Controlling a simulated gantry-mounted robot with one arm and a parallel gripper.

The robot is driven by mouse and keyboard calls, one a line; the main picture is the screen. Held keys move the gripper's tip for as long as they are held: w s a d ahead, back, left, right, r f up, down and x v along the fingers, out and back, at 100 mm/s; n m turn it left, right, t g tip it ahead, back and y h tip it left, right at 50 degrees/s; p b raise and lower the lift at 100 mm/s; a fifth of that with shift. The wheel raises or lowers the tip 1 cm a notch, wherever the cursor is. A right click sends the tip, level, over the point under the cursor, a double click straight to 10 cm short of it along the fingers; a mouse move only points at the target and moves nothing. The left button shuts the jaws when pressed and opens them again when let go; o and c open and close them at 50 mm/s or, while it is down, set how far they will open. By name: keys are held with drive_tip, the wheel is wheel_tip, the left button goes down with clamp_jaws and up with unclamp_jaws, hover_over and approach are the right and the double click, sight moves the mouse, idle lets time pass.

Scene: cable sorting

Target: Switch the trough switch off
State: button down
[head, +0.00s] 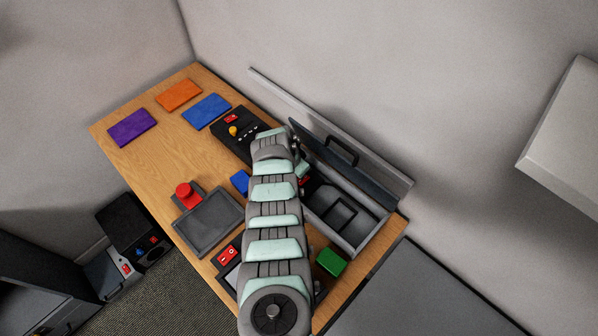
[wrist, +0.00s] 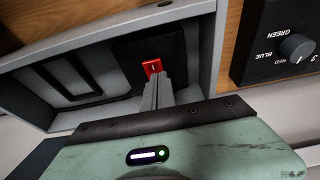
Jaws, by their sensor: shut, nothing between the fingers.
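The trough (head: 373,238) is a grey open box at the right of the table, with its dark handled lid (head: 345,165) raised. Inside it, a red switch (wrist: 152,67) sits on a dark plate; a bit of its red shows beside my arm in the head view (head: 304,181). My gripper (wrist: 159,77) is shut and empty, with its fingertips right at the switch's lower edge. I cannot tell whether they touch it. The fingers cover part of the switch, and its on or off position is too small to read. My arm hides much of the trough's left end in the head view.
A knob panel marked GREEN, BLUE and RED (wrist: 270,67) stands right of the trough. The table also holds a black control box (head: 226,132), a red button (head: 185,191), a grey tray (head: 210,222), another red switch (head: 228,255) and a green block (head: 331,262).

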drive_tip(key=r, duration=0.1)
drive_tip(key=r+p, duration=0.1)
drive_tip(key=r, duration=0.2)
drive_tip(key=shift+w, duration=0.25)
drive_tip(key=shift+s+r, duration=0.2)
drive_tip(key=shift+a+r+p, duration=0.1)
drive_tip(key=shift+r+p, duration=0.2)
drive_tip(key=shift+r, duration=0.05)
drive_tip(key=d+b+v, duration=0.1)
drive_tip(key=v, duration=0.6)
drive_tip(key=shift+w+a+r+b, duration=0.25)
drive_tip(key=shift+r+b, duration=0.1)
drive_tip(key=shift+r, duration=0.1)
drive_tip(key=shift+r, duration=0.1)
